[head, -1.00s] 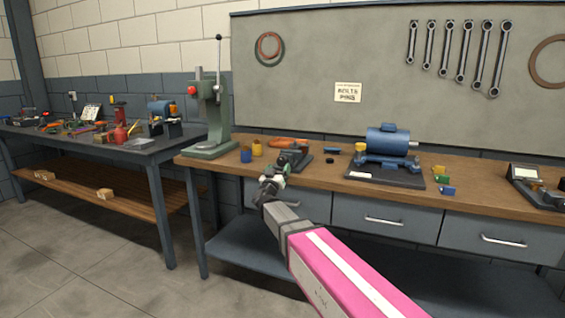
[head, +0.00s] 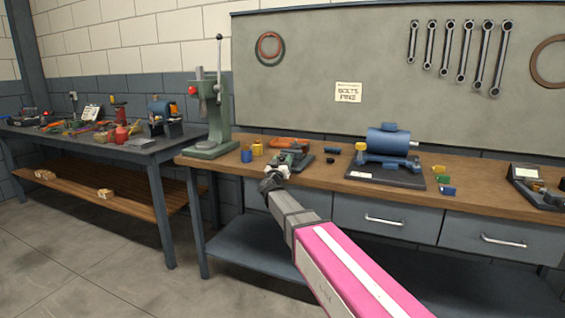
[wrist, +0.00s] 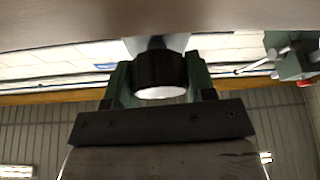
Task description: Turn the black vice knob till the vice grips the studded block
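The black vice knob (wrist: 160,70) is in the middle of the wrist view, with a pale round end towards the camera. My gripper (wrist: 160,82) has one green finger on each side of the knob, very close to it. I cannot tell whether the fingers press on it. In the head view my gripper (head: 272,181) is at the bench's front edge, in front of the small dark vice (head: 301,159). It hides the knob there. The studded block cannot be made out in either view.
A green press (head: 209,120) stands left of the vice. Blue and yellow cups (head: 257,149) and an orange tool (head: 288,143) lie near it. A blue motor (head: 388,141) on a dark plate is to the right. Drawers (head: 385,219) are below the bench top.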

